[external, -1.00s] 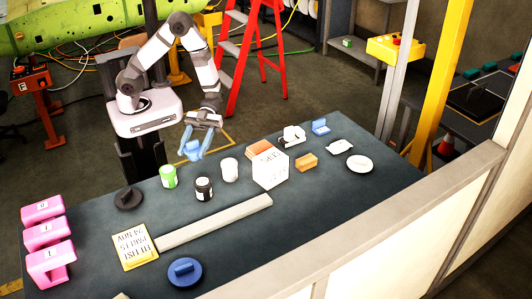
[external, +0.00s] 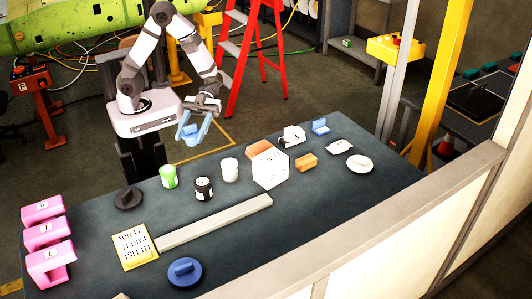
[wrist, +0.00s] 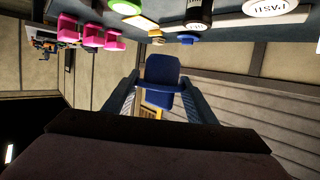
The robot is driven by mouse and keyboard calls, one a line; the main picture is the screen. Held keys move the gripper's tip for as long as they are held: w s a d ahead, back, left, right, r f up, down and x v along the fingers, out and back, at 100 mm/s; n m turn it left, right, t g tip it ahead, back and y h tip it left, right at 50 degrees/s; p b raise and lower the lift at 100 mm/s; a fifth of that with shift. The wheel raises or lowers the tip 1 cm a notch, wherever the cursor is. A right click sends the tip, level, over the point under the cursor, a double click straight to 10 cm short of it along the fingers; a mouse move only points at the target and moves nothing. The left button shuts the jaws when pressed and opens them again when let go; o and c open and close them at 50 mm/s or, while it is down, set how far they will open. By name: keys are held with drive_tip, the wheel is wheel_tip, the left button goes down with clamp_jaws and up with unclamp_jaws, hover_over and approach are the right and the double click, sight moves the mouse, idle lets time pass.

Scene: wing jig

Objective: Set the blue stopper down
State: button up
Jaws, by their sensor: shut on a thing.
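My gripper (external: 190,138) is shut on the blue stopper (external: 190,130) and holds it in the air, beyond the table's far edge near my base in the external view. In the wrist view, the blue stopper (wrist: 162,72) sits between the two fingers of my gripper (wrist: 160,85), its flat face showing. A similar light blue piece (external: 320,127) stands at the table's back right.
The dark table (external: 330,215) carries a green-and-white jar (external: 168,177), a black jar (external: 204,189), a white cup (external: 229,170), a white box (external: 271,170), a long grey bar (external: 215,222) and a round blue lid (external: 185,272). Pink holders (external: 50,262) stand at left. The front right is clear.

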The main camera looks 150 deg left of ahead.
drive_tip(key=shift+r, duration=0.6)
drive_tip(key=w+a+f+n+t+y+b, duration=0.1)
drive_tip(key=w+a+f+b, duration=0.15)
drive_tip(key=w, duration=0.55)
drive_tip(key=w+a+f+n+y+b, duration=0.1)
drive_tip(key=w+f+b, duration=0.15)
drive_tip(key=w, duration=0.65)
drive_tip(key=w+d+r+n+t+y+b, duration=0.1)
drive_tip(key=w+d+r+b, duration=0.15)
drive_tip(key=w, duration=0.45)
drive_tip(key=w+d+r+n+y+b, duration=0.1)
drive_tip(key=w+d, duration=0.2)
drive_tip(key=w, duration=0.4)
drive_tip(key=w+d+r+t+y+b, duration=0.1)
drive_tip(key=w+d+r+b, duration=0.15)
drive_tip(key=w, duration=0.35)
drive_tip(key=shift+f+p, duration=0.45)
drive_tip(key=shift+f, duration=7.4)
drive_tip(key=shift+f, duration=0.1)
drive_tip(key=shift+f, duration=0.35)
